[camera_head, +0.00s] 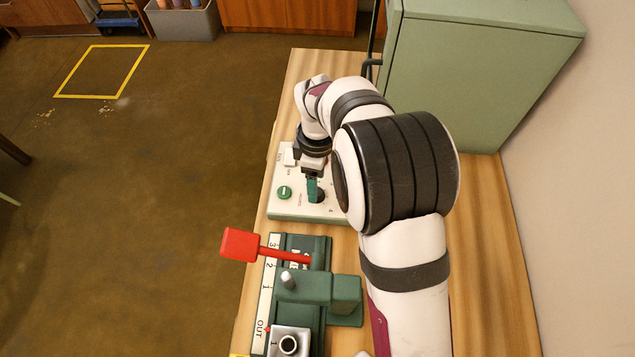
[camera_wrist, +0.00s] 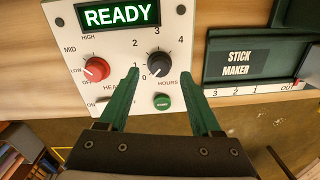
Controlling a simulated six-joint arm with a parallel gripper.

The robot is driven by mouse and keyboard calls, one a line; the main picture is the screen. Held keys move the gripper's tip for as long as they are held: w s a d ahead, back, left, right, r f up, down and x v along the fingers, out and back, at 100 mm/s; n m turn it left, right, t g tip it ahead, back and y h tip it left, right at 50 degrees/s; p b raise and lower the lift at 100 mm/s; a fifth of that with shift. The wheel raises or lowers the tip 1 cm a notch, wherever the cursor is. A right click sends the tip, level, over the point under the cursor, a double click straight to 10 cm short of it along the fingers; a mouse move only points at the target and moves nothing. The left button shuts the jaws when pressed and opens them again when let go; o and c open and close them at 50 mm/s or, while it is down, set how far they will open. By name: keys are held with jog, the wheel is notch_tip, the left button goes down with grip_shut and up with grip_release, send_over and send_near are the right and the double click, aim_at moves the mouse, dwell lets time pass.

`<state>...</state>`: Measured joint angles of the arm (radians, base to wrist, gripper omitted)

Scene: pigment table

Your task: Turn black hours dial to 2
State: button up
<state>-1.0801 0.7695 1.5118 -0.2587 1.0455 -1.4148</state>
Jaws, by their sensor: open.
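The black hours dial (camera_wrist: 160,63) is on a white control panel (camera_wrist: 112,52), with the numbers 0 to 4 around it. Its pale pointer mark seems to face the lower left, near 0, but is small. My gripper (camera_wrist: 161,77) is open, with one green finger at each side of the dial; I cannot tell whether either touches it. In the head view my gripper (camera_head: 313,190) is over the panel and partly hides the dial (camera_head: 319,196).
A red heat knob (camera_wrist: 96,69) and a lit READY display (camera_wrist: 118,15) share the panel, with a green button (camera_wrist: 162,101) beside the dial. The green stick maker (camera_head: 300,287), with its red lever (camera_head: 240,245), stands nearby. A green cabinet (camera_head: 470,75) stands behind my arm.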

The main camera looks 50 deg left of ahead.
jog(key=shift+f, duration=1.25)
jog(key=shift+c, duration=0.2)
grip_shut()
